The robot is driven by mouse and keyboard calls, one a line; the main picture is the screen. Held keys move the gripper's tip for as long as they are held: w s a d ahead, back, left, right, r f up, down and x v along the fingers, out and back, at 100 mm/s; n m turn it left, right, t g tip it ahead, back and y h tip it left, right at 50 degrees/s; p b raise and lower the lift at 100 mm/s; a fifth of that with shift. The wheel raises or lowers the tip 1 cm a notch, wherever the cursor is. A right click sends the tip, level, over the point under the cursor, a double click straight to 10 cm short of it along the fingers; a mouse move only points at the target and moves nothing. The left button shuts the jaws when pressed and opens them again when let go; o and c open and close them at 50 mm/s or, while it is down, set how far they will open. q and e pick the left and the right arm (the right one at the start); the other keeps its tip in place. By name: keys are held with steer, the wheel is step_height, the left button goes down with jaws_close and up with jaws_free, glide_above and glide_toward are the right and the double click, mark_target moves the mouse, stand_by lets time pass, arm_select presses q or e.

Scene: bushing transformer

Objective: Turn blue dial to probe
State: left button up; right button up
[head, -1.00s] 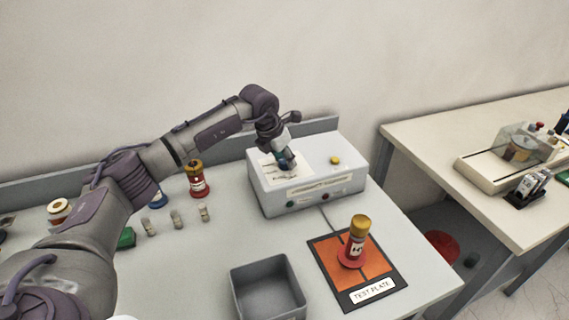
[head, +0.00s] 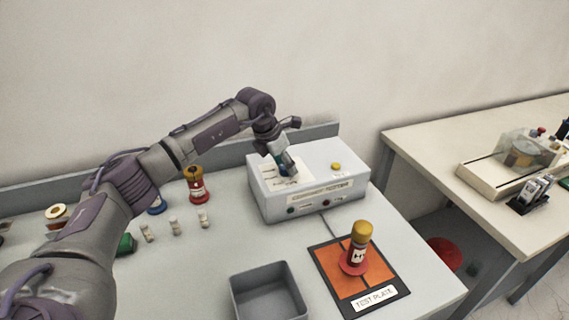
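The white tester box (head: 325,191) stands at the back of the table, with a yellow button (head: 336,166) on top and small coloured sockets on its front. My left gripper (head: 290,173) points down at the white label area on top of the box. The blue dial cannot be made out in the head view now; the gripper covers that spot. The fingers are too small to tell whether they are open or shut. My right gripper is not in view.
An orange test plate (head: 333,268) holds a red bushing with a gold cap (head: 358,248). An empty grey bin (head: 240,293) stands left of it. A second table (head: 440,150) stands at right.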

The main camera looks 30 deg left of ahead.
arm_select(q)
steer(key=shift+o, duration=0.3)
steer(key=v, duration=1.2)
